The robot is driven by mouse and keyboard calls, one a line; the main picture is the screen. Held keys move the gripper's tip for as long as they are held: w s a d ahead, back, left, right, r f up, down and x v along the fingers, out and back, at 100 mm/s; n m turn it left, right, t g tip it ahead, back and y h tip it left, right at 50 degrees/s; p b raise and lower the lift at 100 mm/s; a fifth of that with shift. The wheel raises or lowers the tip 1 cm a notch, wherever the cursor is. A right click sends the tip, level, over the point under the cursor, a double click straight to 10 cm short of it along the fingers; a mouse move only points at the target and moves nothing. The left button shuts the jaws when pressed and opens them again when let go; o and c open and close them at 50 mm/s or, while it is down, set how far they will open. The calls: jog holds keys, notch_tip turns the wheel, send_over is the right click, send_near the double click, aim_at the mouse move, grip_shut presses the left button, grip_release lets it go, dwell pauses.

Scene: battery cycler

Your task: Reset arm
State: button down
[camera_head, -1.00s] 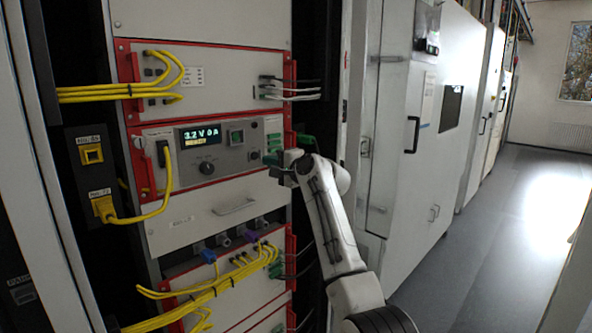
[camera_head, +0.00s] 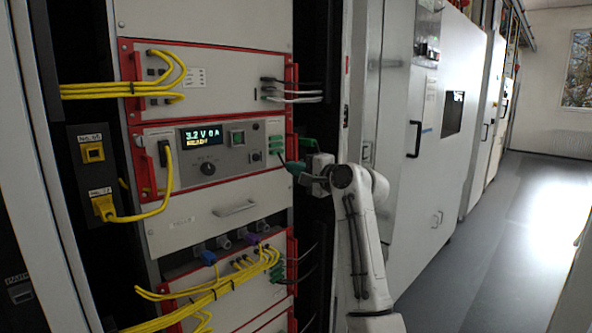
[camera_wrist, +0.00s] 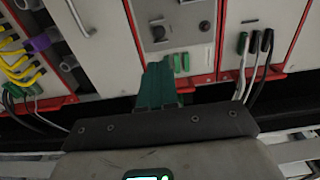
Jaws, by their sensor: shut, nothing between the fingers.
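My arm is raised in front of the rack, right of its middle in the head view. My gripper (camera_head: 285,162) has teal fingers that point left toward the cycler unit (camera_head: 222,165) with the lit display. In the wrist view the fingers of my gripper (camera_wrist: 158,68) are pressed together with nothing between them. Green connectors (camera_wrist: 181,62) on the panel lie just beyond the fingertips there. I cannot tell the exact gap to the panel.
Yellow cables (camera_head: 215,290) bundle at the rack's lower left, and white and black cables (camera_head: 292,93) leave its upper right. A yellow cable (camera_head: 150,214) hangs at the unit's left. White cabinets (camera_head: 412,150) stand right of my arm. Grey floor (camera_head: 500,220) is clear further right.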

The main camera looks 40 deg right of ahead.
dwell(0.6)
jog(key=s+a+f+n+g, duration=0.3)
jog(key=s+a+f, duration=0.2)
jog(key=f, duration=0.6)
jog(key=s+a+f+n+g+y, duration=0.1)
jog(key=s+a+f+n+g, duration=0.35)
jog(key=f, duration=0.75)
jog(key=s+a+f+n+g, duration=0.1)
jog(key=s+a+f, duration=0.5)
jog(key=f, duration=0.5)
jog(key=s+a+f+n+g, duration=0.2)
jog(key=s+f, duration=0.2)
jog(key=s, duration=0.6)
jog(key=s+a+f+n+g+h, duration=0.1)
jog(key=s+a+f+n+g, duration=0.2)
jog(key=s, duration=0.8)
jog(key=s+a+f+n+g, duration=0.3)
jog(key=s+f, duration=0.3)
jog(key=s, duration=0.4)
jog(key=shift+s+a+h, duration=0.2)
jog(key=shift+s+h, duration=0.15)
jog(key=shift+h, duration=0.05)
